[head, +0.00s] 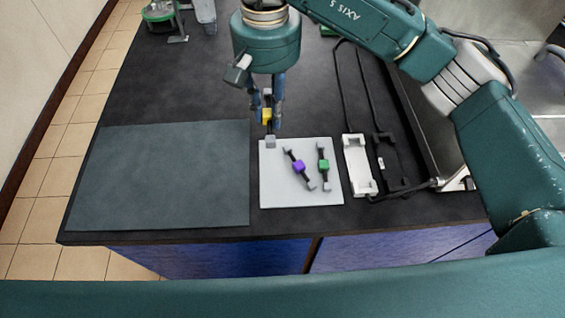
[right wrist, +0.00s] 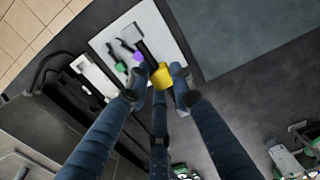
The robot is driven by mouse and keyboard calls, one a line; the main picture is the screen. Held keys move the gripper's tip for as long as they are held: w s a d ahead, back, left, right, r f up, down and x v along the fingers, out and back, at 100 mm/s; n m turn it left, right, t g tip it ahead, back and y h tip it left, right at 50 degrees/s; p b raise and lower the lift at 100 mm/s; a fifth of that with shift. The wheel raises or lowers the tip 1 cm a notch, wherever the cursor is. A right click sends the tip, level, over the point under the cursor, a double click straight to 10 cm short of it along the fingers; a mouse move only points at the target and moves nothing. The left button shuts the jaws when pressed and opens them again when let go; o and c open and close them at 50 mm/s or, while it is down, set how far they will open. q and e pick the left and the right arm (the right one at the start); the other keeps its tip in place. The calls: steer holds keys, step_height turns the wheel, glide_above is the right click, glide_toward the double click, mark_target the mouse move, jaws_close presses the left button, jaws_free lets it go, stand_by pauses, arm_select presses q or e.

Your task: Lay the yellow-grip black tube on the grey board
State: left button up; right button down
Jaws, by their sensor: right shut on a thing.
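My right gripper (head: 267,118) is shut on the yellow grip of the black tube (head: 267,115). The tube hangs roughly upright, its light grey lower end (head: 270,141) over the far left corner of the pale grey board (head: 275,190). I cannot tell whether that end touches the board. In the right wrist view the yellow grip (right wrist: 163,77) sits between the fingers, with the board (right wrist: 165,28) beyond. My left gripper is not in view.
A purple-grip tube (head: 299,168) and a green-grip tube (head: 323,166) lie on the board's middle and right. A dark grey mat (head: 165,180) lies to the left. White (head: 358,165) and black (head: 388,160) holders stand to the right. The board's near left part is bare.

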step_height(320, 180, down, 6)
steer(key=d+f+p, duration=0.1)
steer(key=p, duration=0.3)
glide_above(275, 171)
step_height(275, 171, down, 7)
steer(key=shift+r, duration=0.15)
steer(key=shift+f, duration=0.7)
step_height(275, 171, down, 3)
steer(key=shift+f+p, duration=0.2)
steer(key=shift+p, duration=0.25)
steer(key=shift+f, duration=0.15)
steer(key=shift+f+b, duration=0.2)
steer(key=shift+b, duration=0.1)
steer(key=c, duration=1.5)
jaws_free()
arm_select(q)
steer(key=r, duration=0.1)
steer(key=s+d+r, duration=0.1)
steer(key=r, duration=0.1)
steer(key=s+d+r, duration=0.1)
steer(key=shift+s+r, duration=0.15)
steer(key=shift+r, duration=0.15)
arm_select(e)
steer(key=shift+r, duration=0.1)
